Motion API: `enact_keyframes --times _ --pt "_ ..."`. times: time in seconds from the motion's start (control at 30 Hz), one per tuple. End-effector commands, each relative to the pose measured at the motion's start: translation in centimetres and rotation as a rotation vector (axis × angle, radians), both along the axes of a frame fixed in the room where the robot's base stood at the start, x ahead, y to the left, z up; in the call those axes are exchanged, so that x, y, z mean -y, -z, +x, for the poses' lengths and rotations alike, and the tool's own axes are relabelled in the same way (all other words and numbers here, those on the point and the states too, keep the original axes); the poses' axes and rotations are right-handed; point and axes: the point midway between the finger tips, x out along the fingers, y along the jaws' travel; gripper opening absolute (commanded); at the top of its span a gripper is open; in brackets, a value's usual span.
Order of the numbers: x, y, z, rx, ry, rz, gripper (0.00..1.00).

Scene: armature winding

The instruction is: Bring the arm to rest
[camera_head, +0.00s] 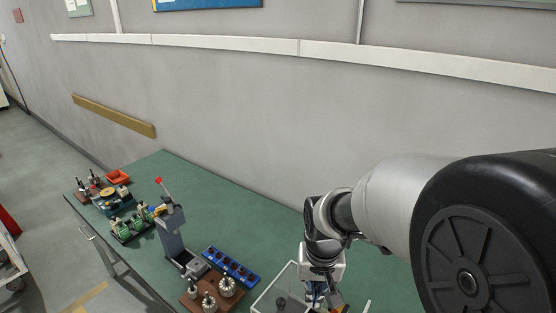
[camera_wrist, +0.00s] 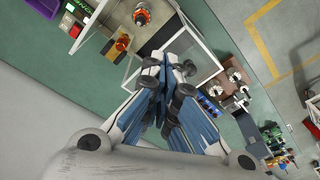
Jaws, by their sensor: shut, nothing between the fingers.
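My gripper (camera_head: 318,296) hangs low over the green table at the bottom of the head view, partly cut by the frame edge. In the wrist view its blue-grey fingers (camera_wrist: 170,82) are together with nothing between them. They point toward a white-framed, clear-walled enclosure (camera_wrist: 207,42), which also shows beside the gripper in the head view (camera_head: 262,296). I cannot tell how far the fingertips are from it. My arm's links fill the right of the head view.
An orange-and-metal part (camera_wrist: 142,14) and an amber block (camera_wrist: 122,42) show near the enclosure. A brown board (camera_head: 212,299) with metal parts, a blue tray (camera_head: 231,266) and a grey stand (camera_head: 174,235) are to the left. Green table (camera_head: 235,213) behind is clear.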

Motion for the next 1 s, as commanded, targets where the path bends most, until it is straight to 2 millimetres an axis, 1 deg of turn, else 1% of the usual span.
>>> enact_keyframes --times 0.03,0.13,0.27,0.4,0.5,0.6,0.7,0.77,1.0 --pt "0.7 -0.3 -1.2 0.033 -0.004 0.002 0.0" --pt "1.9 -1.7 -3.8 0.083 -0.016 0.002 0.0" --pt "3.3 -2.6 -7.7 0.146 -0.031 -0.003 0.0" --pt "4.5 -2.3 -12.0 0.213 -0.047 -0.013 0.0" --pt "5.1 -1.6 -14.6 0.251 -0.056 -0.022 0.0" --pt "5.4 -1.0 -16.4 0.279 -0.065 -0.029 0.0" --pt "5.6 -0.6 -17.5 0.295 -0.068 -0.035 0.0" --pt "5.6 -0.5 -17.8 0.301 -0.07 -0.037 0.0" --pt "5.7 -0.6 -17.9 0.301 -0.072 -0.037 0.0"
